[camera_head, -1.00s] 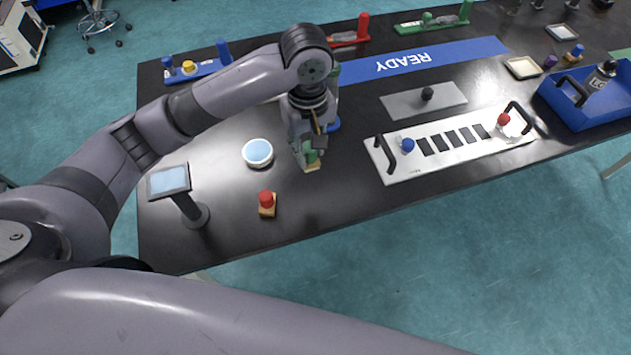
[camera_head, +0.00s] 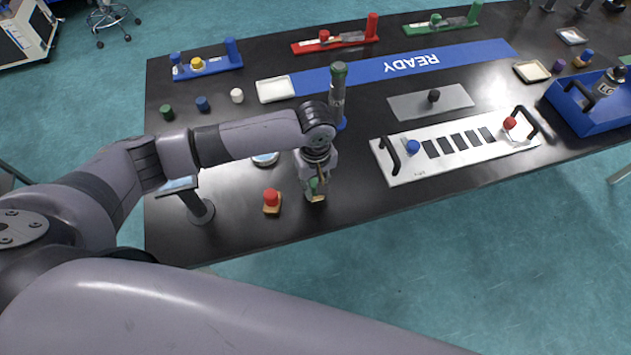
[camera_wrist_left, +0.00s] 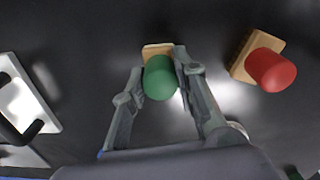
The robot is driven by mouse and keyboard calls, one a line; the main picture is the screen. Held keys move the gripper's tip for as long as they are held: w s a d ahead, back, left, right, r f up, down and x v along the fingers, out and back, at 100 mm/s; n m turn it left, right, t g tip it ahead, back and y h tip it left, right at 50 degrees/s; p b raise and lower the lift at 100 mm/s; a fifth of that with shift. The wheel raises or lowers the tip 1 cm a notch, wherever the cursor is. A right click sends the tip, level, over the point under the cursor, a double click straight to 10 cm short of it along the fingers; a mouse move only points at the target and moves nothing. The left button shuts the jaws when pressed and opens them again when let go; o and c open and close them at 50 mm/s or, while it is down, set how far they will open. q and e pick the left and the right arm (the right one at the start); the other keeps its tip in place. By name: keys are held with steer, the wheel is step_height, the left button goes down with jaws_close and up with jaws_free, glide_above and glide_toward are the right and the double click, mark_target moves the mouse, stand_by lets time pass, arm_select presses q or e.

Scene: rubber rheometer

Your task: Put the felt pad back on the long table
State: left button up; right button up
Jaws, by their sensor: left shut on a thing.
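The felt pad (camera_wrist_left: 157,50) is a tan block with a green knob on top. My left gripper (camera_head: 315,188) is shut on its green knob, and the wrist view shows the knob (camera_wrist_left: 160,78) between the two fingers. In the head view the pad's tan base (camera_head: 319,198) shows just below the fingertips, low over the near part of the long black table (camera_head: 240,225). I cannot tell whether the base touches the table. My right gripper is not in view.
A similar block with a red knob (camera_head: 271,201) stands close to the left of the gripper. A small screen stand (camera_head: 201,210) is farther left. A white plate with handles (camera_head: 405,173) lies to the right. The table's near edge is close, with bare surface between.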

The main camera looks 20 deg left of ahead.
mark_target(315, 184)
arm_select(q)
steer(key=shift+f, duration=0.15)
steer(key=o, duration=1.1)
step_height(315, 184, up, 12)
steer(key=b, duration=0.1)
steer(key=shift+r, duration=0.2)
steer(key=shift+s+f, duration=0.1)
